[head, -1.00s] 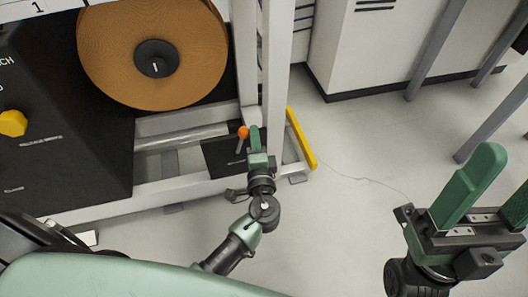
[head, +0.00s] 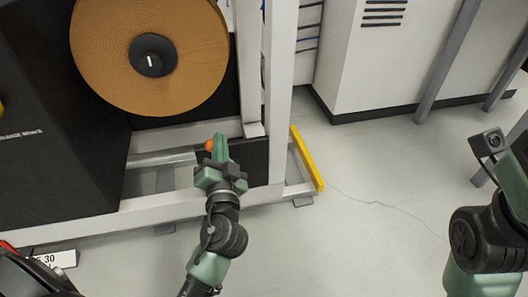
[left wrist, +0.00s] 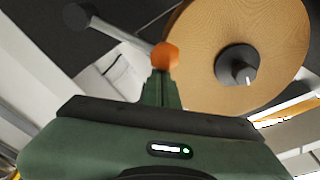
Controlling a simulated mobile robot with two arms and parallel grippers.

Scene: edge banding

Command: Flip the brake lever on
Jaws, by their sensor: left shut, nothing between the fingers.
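The brake lever is a grey rod with an orange ball knob (head: 209,146), low on the machine frame in the head view. In the left wrist view its orange knob (left wrist: 165,56) is just beyond my fingertips, and the rod (left wrist: 122,36) runs to a dark pivot at upper left. My left gripper (head: 220,148) is shut and empty, right beside the knob. Its green fingers (left wrist: 161,86) also show in the left wrist view; I cannot tell whether they touch the knob. The right arm is at the right edge, with its fingers outside the view.
A large brown roll of banding (head: 150,52) with a black hub hangs above the lever. A white frame post (head: 278,95) stands right of it, and a yellow bar (head: 307,158) lies further right. A thin cable crosses the open floor (head: 370,165).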

